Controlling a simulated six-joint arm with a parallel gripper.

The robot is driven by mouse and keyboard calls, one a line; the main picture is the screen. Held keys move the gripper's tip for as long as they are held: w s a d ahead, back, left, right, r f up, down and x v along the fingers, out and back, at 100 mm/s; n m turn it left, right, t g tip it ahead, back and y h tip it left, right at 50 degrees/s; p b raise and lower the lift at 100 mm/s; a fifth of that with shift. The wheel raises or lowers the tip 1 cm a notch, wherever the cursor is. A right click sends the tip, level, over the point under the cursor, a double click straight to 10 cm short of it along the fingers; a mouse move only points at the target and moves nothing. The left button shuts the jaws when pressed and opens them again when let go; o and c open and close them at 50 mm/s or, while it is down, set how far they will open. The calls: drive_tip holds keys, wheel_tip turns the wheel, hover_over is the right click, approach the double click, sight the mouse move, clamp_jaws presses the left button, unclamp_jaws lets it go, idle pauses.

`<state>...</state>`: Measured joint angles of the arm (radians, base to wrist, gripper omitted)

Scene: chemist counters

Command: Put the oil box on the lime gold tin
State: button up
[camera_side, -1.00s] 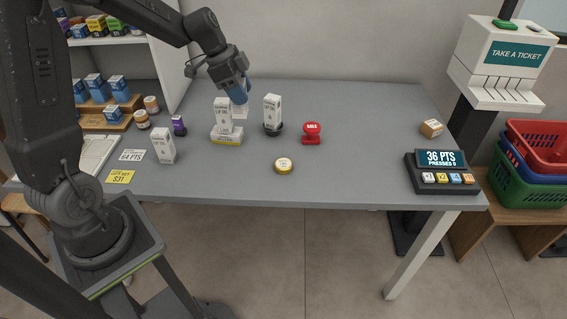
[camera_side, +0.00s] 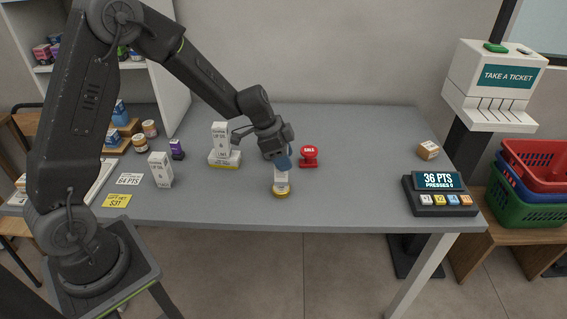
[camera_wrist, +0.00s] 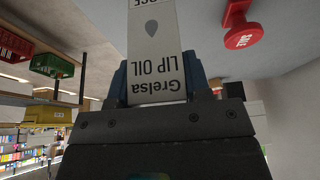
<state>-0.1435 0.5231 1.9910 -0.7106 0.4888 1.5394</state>
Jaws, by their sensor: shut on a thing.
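My gripper (camera_side: 282,163) is shut on a white oil box (camera_side: 282,183), held upright. The wrist view shows the box (camera_wrist: 157,50) between the blue fingers, with "Grelsa LIP OIL" upside down on its face. The round gold tin (camera_side: 282,194) sits on the grey table directly beneath the box. The box's lower end meets the tin's top in the side view; I cannot tell whether they touch. The tin is hidden in the wrist view.
A similar white box (camera_side: 220,138) stands on a white and yellow base (camera_side: 225,160), left of my gripper. Another white box (camera_side: 160,170) stands further left. A red SALE stamp (camera_side: 309,157) is close on the right. A points display (camera_side: 439,190) is at far right; table between is clear.

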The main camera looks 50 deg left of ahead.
drive_tip(key=shift+f, duration=1.1)
drive_tip(key=shift+f, duration=0.2)
drive_tip(key=o, duration=0.9)
drive_tip(key=v, duration=1.1)
drive_tip(key=s+d+r+n+y, duration=0.1)
drive_tip(key=s+d+r+n, duration=0.25)
drive_tip(key=s+r, duration=0.6)
drive_tip(key=s+n, duration=0.1)
drive_tip(key=s, duration=0.3)
drive_tip(key=s+d+r+n+t+y, duration=0.1)
drive_tip(key=s+n, duration=0.1)
drive_tip(key=s, duration=0.3)
drive_tip(key=s+d+r+n+t+y, duration=0.1)
drive_tip(key=s+n, duration=0.1)
drive_tip(key=s, duration=0.3)
drive_tip(key=shift+n, duration=0.25)
